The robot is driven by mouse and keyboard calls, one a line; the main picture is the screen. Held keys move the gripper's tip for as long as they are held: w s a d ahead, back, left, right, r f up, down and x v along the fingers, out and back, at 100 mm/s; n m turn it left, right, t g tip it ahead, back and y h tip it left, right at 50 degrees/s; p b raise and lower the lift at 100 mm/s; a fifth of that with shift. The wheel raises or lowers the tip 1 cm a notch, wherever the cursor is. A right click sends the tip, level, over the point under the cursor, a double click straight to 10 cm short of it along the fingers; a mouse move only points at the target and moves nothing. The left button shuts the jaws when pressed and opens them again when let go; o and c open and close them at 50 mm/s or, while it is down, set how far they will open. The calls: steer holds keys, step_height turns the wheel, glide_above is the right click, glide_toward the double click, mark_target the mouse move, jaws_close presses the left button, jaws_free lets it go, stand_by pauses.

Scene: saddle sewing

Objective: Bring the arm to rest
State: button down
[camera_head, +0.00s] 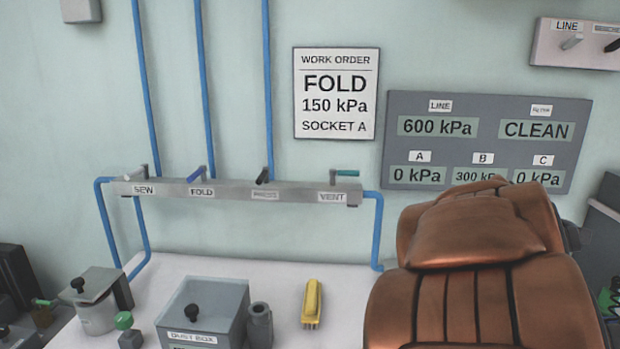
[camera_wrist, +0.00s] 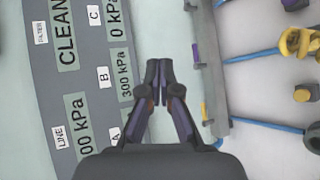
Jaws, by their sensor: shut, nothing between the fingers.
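My gripper (camera_wrist: 159,68) shows in the wrist view with its two dark fingers together and nothing between them. It points toward the pale wall, between the grey gauge panel (camera_wrist: 85,105) on the left and the valve rail (camera_wrist: 212,75) on the right. It appears apart from both, though its distance from the wall is hard to judge. My gripper cannot be made out in the head view. There the gauge panel (camera_head: 487,104) reads LINE 600 kPa, CLEAN, A 0 kPa, B 300 kPa and C 0 kPa.
The valve rail (camera_head: 240,191) has several levers and blue hoses. A work order sign (camera_head: 336,93) reads FOLD, 150 kPa, SOCKET A. On the bench stand a grey dust box (camera_head: 204,308), a lidded pot (camera_head: 98,314) and a yellow brush (camera_head: 312,300). Some bench surface between them is clear.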

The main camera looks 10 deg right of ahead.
steer(key=s+a+f+m+g+y, duration=0.25)
steer(key=s+a+f+y, duration=0.2)
steer(key=a+f, duration=0.5)
steer(key=s+a+f+m+g+y, duration=0.2)
steer(key=s+a+f+m+y, duration=0.25)
steer(key=a, duration=0.75)
steer(key=s+a+f+g+y, duration=0.1)
steer(key=s+a+f, duration=0.2)
steer(key=s+a, duration=0.3)
steer(key=s+a+f+g+y, duration=0.1)
steer(key=s+a+f+g, duration=0.1)
steer(key=s+a, duration=0.5)
steer(key=a+f, duration=0.1)
steer(key=a, duration=0.2)
steer(key=shift+s+f+m+y+p, duration=0.25)
steer(key=shift+m+y+p, duration=0.05)
steer(key=shift+y+p, duration=0.1)
steer(key=shift+d+g, duration=0.1)
steer(key=shift+g, duration=0.15)
